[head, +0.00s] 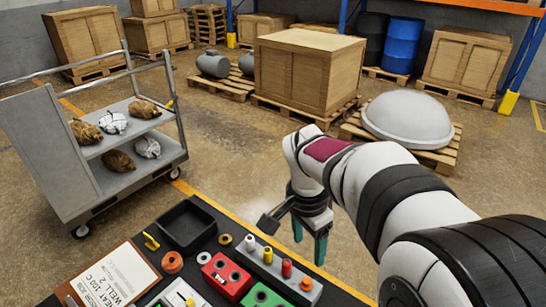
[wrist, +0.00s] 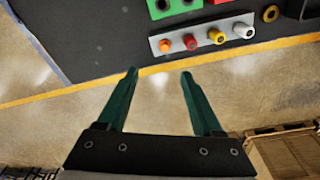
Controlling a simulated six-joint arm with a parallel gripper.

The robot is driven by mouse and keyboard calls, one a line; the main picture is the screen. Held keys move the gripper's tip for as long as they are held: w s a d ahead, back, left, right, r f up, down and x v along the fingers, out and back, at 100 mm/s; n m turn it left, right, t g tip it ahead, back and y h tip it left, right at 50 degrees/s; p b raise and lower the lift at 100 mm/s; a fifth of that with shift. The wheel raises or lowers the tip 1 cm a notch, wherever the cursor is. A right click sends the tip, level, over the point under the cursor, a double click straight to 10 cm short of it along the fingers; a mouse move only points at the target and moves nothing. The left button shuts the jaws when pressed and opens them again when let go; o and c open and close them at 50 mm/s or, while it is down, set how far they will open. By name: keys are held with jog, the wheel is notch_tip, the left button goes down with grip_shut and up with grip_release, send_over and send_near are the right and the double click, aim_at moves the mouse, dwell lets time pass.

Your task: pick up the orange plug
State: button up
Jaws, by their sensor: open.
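The orange plug (head: 306,284) stands upright at the near right end of a grey bar holder (head: 262,262) on the dark bench. In the wrist view the orange plug (wrist: 165,45) is at the left end of the holder (wrist: 202,39). A red plug (head: 286,268), a yellow plug (head: 267,255) and a white plug (head: 250,243) share the holder in a row. My gripper (head: 309,243) points down beyond the bench edge, apart from the plugs. In the wrist view its two green fingers (wrist: 159,73) are spread, with only floor between them.
A red block (head: 226,277) and a green block (head: 262,298) sit beside the holder. A black tray (head: 187,228), an orange ring (head: 172,262) and a clipboard (head: 115,275) are further left. A grey cart (head: 60,150) and crates on pallets stand on the floor beyond.

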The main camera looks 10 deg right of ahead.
aim_at(307, 280)
jog(key=shift+m, duration=0.3)
jog(key=f, duration=0.5)
jog(key=w+d+f, duration=0.1)
jog(key=f, duration=0.5)
jog(key=w+f, duration=0.1)
jog(key=f, duration=0.4)
jog(key=shift+d+f, duration=0.15)
jog(key=shift+d, duration=0.1)
grip_shut()
